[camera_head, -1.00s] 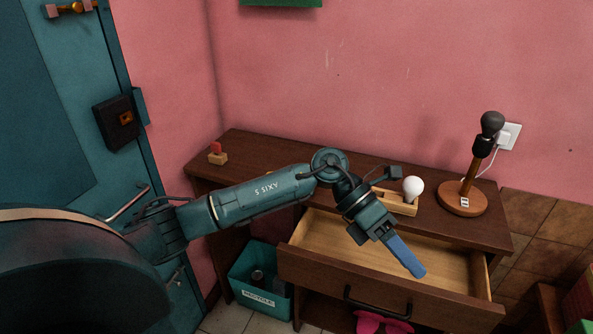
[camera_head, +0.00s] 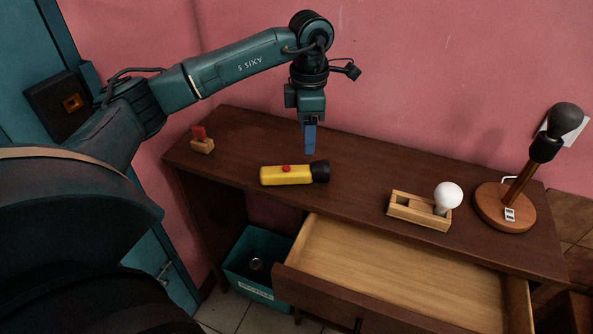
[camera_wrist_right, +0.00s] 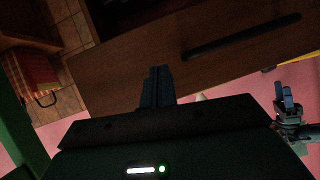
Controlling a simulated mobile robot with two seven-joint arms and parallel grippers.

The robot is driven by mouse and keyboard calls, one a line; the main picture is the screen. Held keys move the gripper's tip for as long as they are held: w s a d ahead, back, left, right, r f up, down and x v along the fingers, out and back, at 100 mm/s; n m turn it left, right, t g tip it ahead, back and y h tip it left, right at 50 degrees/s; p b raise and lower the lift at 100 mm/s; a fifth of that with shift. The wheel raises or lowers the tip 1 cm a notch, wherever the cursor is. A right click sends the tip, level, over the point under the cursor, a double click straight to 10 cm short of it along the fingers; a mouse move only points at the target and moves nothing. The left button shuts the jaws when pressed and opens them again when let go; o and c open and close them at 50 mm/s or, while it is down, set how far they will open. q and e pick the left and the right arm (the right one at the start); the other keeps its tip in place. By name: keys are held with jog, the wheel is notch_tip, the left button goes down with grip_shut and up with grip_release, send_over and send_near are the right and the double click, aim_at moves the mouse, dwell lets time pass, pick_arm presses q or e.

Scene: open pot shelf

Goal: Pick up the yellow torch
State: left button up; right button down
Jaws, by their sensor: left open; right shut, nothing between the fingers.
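The yellow torch (camera_head: 277,175) lies on its side on the brown desk top, with a red button on top and its black head to the right. My left gripper (camera_head: 310,152) points down with blue fingers, close to the torch's head end in the head view; I cannot tell the exact gap. It is open and empty; its parted fingers also show in the right wrist view (camera_wrist_right: 287,97). My right gripper (camera_wrist_right: 158,84) is shut and empty, with its fingers together, and is outside the head view.
The desk (camera_head: 350,178) also bears a bulb (camera_head: 448,195) in a wooden holder (camera_head: 415,212), a lamp (camera_head: 505,205) and a small red-topped block (camera_head: 202,142). An empty drawer (camera_head: 400,275) stands open in front. A teal bin (camera_head: 252,285) stands below.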

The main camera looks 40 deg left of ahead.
aim_at(308, 168)
pick_arm(q)
notch_tip(308, 168, down, 4)
jog(key=shift+r, duration=0.15)
jog(key=f, duration=0.4)
jog(key=shift+s+d+f, duration=0.2)
jog(key=shift+d+f, duration=0.15)
jog(key=shift+f, duration=0.35)
jog(key=shift+c, duration=0.2)
